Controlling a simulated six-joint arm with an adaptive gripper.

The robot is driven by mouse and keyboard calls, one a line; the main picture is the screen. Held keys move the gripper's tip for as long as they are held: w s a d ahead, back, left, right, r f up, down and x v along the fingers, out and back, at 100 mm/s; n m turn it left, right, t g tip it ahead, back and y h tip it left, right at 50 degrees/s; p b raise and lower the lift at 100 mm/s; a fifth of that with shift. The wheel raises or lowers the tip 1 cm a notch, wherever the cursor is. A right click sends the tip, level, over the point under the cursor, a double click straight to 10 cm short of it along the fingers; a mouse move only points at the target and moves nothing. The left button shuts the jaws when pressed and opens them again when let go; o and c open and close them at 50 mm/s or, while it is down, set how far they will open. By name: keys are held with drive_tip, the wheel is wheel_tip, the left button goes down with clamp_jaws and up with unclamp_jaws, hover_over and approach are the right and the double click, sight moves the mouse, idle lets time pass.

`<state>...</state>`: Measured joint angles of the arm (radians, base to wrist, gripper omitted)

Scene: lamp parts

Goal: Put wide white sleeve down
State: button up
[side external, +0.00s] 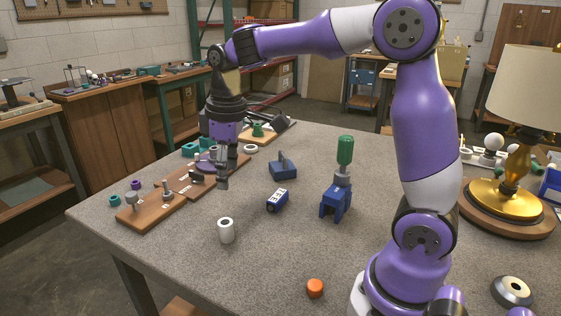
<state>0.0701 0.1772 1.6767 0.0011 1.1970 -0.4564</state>
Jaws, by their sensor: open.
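My gripper (223,180) points down above the table, behind the sleeve in the picture and higher up. Its fingers are open, and I see nothing held between them. The fingers are small and dark here, so the exact gap is hard to make out.
Wooden boards with small parts (150,211) lie left of my gripper. A blue block with white marks (277,201), a blue stand with a green-handled tool (337,203) and an orange cap (315,288) are to the right. The table's front middle is mostly clear.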

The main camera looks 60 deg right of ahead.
drive_tip(key=s+a+r+m+t, duration=0.1)
drive_tip(key=s+m+t, duration=0.3)
drive_tip(key=s, duration=0.8)
drive_tip(key=shift+s+a+t, duration=0.25)
drive_tip(key=shift+a+t, duration=0.05)
drive_tip(key=shift+a, duration=0.35)
